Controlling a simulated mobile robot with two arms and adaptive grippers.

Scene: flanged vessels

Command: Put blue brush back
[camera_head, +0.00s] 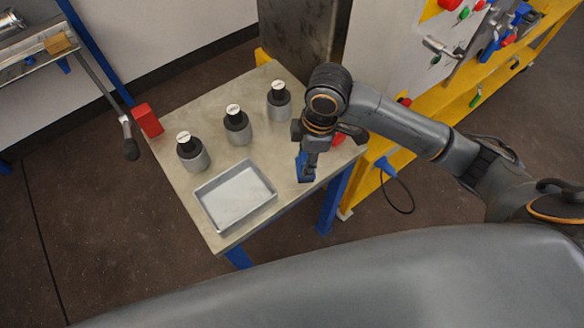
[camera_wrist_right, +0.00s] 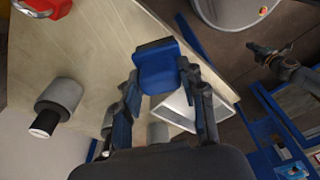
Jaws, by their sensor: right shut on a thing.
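The blue brush (camera_head: 304,166) shows as a small blue block below my right gripper (camera_head: 309,155), at the right part of the small table. In the right wrist view the blue brush (camera_wrist_right: 157,68) sits between the fingertips of my right gripper (camera_wrist_right: 158,84), which is shut on it. A dark edge runs along its top. Its bristles cannot be made out. In the head view I cannot tell whether it touches the tabletop. My left gripper is not in view.
A shallow grey tray (camera_head: 272,197) lies on the table (camera_head: 178,192). Three grey vessels with black tops (camera_head: 193,151) (camera_head: 237,126) (camera_head: 278,101) stand behind it. A red block (camera_head: 147,120) is at the left edge. A red item (camera_head: 338,138) is partly hidden behind my right gripper.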

